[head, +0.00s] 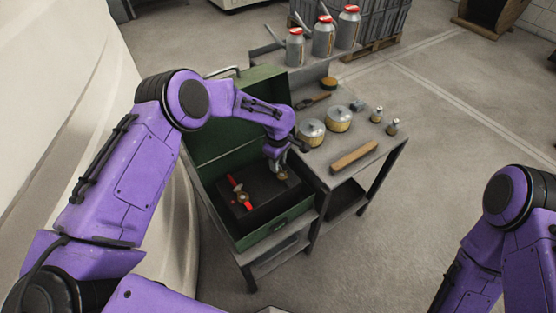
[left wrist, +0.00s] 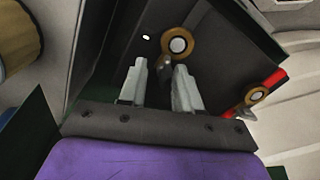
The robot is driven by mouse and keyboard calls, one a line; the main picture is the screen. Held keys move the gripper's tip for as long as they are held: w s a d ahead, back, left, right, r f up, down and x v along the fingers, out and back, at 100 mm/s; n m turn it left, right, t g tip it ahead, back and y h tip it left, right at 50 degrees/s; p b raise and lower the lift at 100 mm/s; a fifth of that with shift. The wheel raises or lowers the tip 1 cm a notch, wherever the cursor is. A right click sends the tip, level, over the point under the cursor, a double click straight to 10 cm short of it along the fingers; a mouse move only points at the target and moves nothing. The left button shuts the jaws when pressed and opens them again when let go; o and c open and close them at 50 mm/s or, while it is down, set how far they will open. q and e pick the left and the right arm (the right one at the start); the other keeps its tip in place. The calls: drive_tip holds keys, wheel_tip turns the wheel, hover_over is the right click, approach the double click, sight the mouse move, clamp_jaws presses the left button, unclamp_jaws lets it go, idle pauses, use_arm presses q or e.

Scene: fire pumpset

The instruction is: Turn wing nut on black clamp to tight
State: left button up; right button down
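A green box (head: 273,228) with its lid up holds a black block with two clamps on it. A red clamp with a brass wheel (head: 242,197) lies on the left side; it also shows in the left wrist view (left wrist: 256,95). The other clamp looks dark, with a brass ring (left wrist: 179,46) around a pale centre. My left gripper (head: 277,163) is over this clamp, pointing down. In the left wrist view its two fingers (left wrist: 159,70) are apart, with a dark part of the clamp near their tips; contact cannot be told. My right gripper is out of view.
A grey workbench (head: 325,150) beside the box carries brass-coloured round parts (head: 338,119), a wooden block (head: 354,157) and small fittings. Grey canisters with red tops (head: 323,36) stand on a shelf behind. The floor to the right is clear.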

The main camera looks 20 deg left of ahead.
use_arm(q)
drive_tip(key=shift+s+r, duration=0.3)
drive_tip(key=shift+r, duration=0.05)
drive_tip(key=shift+s, duration=0.1)
drive_tip(key=c, duration=0.5)
clamp_jaws()
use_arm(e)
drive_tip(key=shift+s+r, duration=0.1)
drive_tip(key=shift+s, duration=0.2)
